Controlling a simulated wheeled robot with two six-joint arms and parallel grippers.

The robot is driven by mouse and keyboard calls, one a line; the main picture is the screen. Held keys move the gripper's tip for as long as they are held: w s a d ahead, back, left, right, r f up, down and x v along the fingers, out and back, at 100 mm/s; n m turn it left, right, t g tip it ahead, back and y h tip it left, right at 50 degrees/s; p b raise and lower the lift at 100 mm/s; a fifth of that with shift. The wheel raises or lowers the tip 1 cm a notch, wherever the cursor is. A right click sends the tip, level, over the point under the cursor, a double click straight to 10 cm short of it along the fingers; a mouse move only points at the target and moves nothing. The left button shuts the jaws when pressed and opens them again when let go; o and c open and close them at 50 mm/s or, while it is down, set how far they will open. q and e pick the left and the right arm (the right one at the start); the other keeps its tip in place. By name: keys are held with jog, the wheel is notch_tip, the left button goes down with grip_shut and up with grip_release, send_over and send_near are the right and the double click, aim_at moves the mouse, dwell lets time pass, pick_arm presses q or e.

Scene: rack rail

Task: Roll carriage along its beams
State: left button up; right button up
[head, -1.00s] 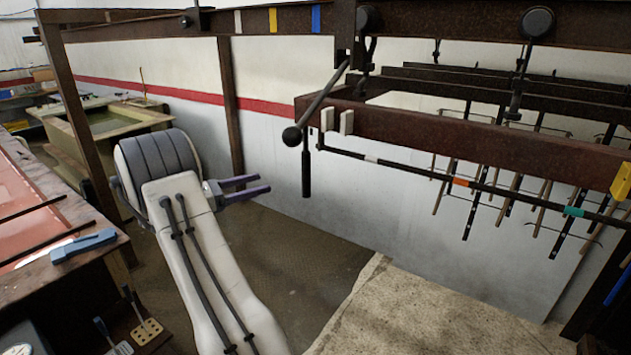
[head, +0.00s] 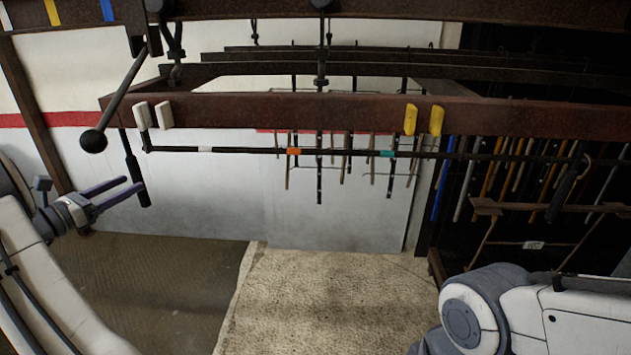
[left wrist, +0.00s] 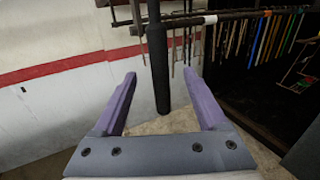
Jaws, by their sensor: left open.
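The carriage (head: 300,112) is a rusty brown frame hanging under the overhead beam (head: 400,10). White pads (head: 154,115) sit near its left end and yellow pads (head: 424,120) further right. A dark rod (head: 240,150) with white, orange and teal bands runs below it. A black upright handle (head: 134,172) hangs at its left end. My left gripper (head: 132,186) is open with its fingertips by the handle. In the left wrist view the handle (left wrist: 158,65) appears between the purple fingers (left wrist: 160,76); I see no contact. My right gripper is out of view.
A lever with a black ball (head: 94,141) hangs left of the handle. Several hanging tools (head: 520,175) and a wooden rack (head: 545,209) stand at the right. The pale mat (head: 320,300) below the carriage is clear. Yellow and blue marks (head: 53,12) show on the beam.

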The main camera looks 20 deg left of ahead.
pick_arm(q)
jog(key=shift+x, duration=1.9)
grip_shut()
dwell(0.4)
